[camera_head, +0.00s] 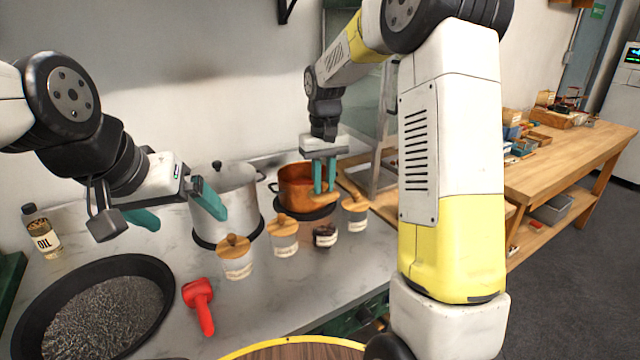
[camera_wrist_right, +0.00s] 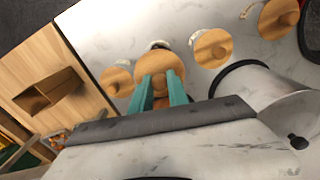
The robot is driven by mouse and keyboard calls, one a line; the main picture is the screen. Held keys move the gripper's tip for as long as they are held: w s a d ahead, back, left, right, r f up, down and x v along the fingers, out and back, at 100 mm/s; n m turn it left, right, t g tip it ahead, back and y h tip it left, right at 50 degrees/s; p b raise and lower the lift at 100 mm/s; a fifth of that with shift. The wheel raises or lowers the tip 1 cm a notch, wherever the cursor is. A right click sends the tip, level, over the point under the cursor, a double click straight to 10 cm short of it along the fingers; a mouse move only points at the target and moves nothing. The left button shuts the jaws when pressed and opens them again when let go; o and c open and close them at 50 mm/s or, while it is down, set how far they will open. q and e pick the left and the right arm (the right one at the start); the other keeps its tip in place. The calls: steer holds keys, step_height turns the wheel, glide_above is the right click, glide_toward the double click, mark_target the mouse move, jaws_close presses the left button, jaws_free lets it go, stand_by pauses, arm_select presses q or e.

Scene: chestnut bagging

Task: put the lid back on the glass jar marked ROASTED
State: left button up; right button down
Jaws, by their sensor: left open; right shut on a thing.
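My right gripper (camera_head: 325,188) is shut on a round wooden lid (camera_head: 311,199). The lid also shows between the fingers in the right wrist view (camera_wrist_right: 160,67). It is held in the air above an open glass jar (camera_head: 325,237) with dark contents, apart from it in the head view. In the right wrist view the lid hides most of this jar, leaving a bit of its rim (camera_wrist_right: 158,45). The label on the open jar is too small to read. My left gripper (camera_head: 178,209) is open and empty, in the air left of the steel pot.
Lidded jars (camera_head: 283,241), (camera_head: 237,266) and (camera_head: 355,217) stand around the open jar. Behind are a steel pot (camera_head: 228,195) and a copper pot (camera_head: 292,184). A dark pan (camera_head: 22,325), a red tool (camera_head: 199,303) and an oil bottle (camera_head: 41,236) are at left.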

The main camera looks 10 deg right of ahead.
steer(key=shift+f, duration=2.9)
steer(key=shift+f, duration=0.15)
steer(key=c, duration=0.7)
jaws_free()
steer(key=shift+r, duration=3.55)
steer(key=shift+c, duration=0.3)
